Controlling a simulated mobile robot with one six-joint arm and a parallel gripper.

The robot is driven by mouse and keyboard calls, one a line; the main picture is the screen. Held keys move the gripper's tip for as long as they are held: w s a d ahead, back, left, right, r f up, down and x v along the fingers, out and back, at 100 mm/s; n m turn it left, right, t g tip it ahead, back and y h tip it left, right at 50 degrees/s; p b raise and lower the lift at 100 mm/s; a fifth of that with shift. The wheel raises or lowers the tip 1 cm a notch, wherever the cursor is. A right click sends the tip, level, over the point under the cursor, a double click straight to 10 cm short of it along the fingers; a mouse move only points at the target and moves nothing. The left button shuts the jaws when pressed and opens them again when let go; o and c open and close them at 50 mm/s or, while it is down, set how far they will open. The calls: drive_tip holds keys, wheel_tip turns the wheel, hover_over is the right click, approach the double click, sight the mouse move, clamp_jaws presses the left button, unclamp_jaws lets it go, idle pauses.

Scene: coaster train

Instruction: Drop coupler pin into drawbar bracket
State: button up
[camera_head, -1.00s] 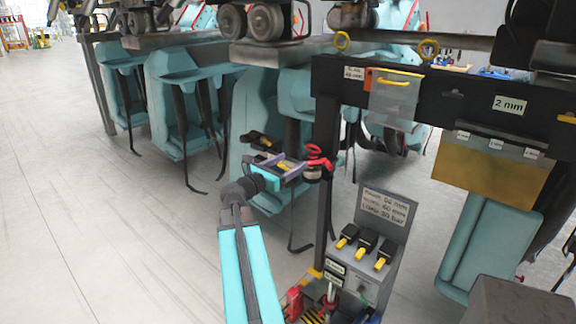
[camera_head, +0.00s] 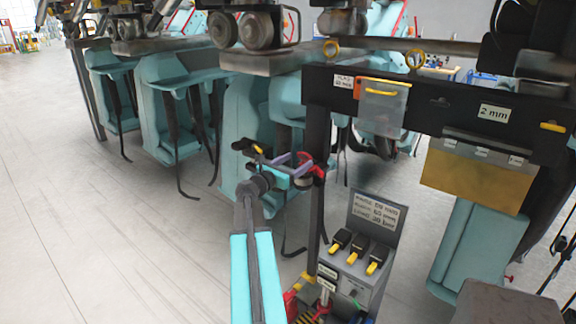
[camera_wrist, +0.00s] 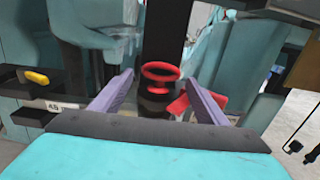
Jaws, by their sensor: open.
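A part with a red ring top and a dark body (camera_wrist: 161,72), which looks like the coupler pin, stands upright in front of the black post in the wrist view. Its red top also shows in the head view (camera_head: 313,167). My gripper (camera_wrist: 160,98) is open, with one purple finger on each side of this part. I cannot tell whether either finger touches it. In the head view my gripper (camera_head: 296,166) is beside the post. The lower end of the part is hidden by my gripper body. I cannot clearly identify the drawbar bracket.
A black beam (camera_head: 450,117) with a 2 mm label and hanging pouches runs above right. A grey panel (camera_head: 375,218) with black-and-yellow handles stands below right of my gripper. Teal seats (camera_head: 175,110) hang behind. The floor at left (camera_head: 90,230) is clear.

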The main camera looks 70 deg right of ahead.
sight(302, 157)
drive_tip(key=shift+p+x, duration=0.65)
drive_tip(key=shift+x, duration=1.95)
drive_tip(key=c, duration=1.1)
drive_tip(key=shift+r, duration=0.1)
drive_tip(key=shift+r, duration=0.15)
wheel_tip(302, 157, up, 12)
drive_tip(key=p, duration=0.8)
drive_tip(key=shift+p, duration=0.35)
drive_tip(key=shift+r, duration=0.1)
